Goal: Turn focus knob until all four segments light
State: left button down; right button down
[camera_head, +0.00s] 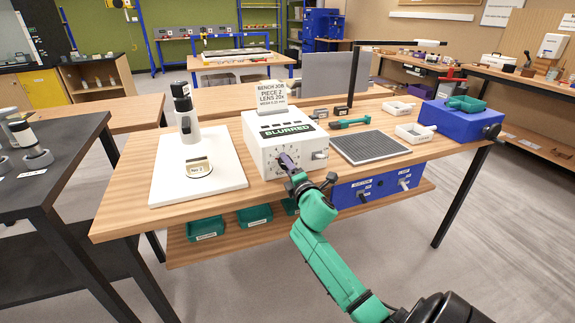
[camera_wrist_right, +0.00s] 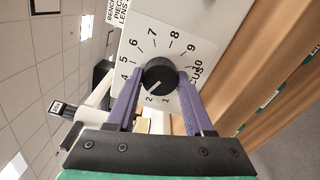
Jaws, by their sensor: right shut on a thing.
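The white focus box (camera_head: 262,148) stands on the wooden bench, with a dark panel reading "BLURRED" (camera_head: 288,130) on top. Small dark bars (camera_head: 280,124) lie beside that panel; none looks clearly lit. My right gripper (camera_head: 287,160) is at the box's front face. In the right wrist view its purple fingers are shut on the black focus knob (camera_wrist_right: 160,75), one on each side. The knob's white pointer line faces lower left, near the 2 on the numbered dial (camera_wrist_right: 155,45). The 3 is hidden by a finger. My left gripper is not in view.
A microscope (camera_head: 186,118) and a specimen block labelled "No 2" (camera_head: 199,168) stand on a white board (camera_head: 218,178) left of the box. A sign reading "BENCH JOB PIECE 2 LENS 20x" (camera_head: 271,95) stands behind it. A dark ribbed mat (camera_head: 368,147) lies to the right.

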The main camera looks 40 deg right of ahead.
jog(key=m+p, duration=0.1)
jog(key=m, duration=0.4)
jog(key=shift+m, duration=0.4)
jog(key=m+p, duration=0.2)
jog(key=m, duration=0.3)
jog(key=shift+r, duration=0.1)
jog(key=m+p, duration=0.2)
jog(key=m, duration=0.2)
jog(key=m+p, duration=0.2)
jog(key=m, duration=0.1)
jog(key=shift+m, duration=0.3)
jog(key=m+p, duration=0.2)
jog(key=m, duration=0.2)
jog(key=shift+m, duration=0.4)
jog(key=shift+c, duration=1.4)
grip_release()
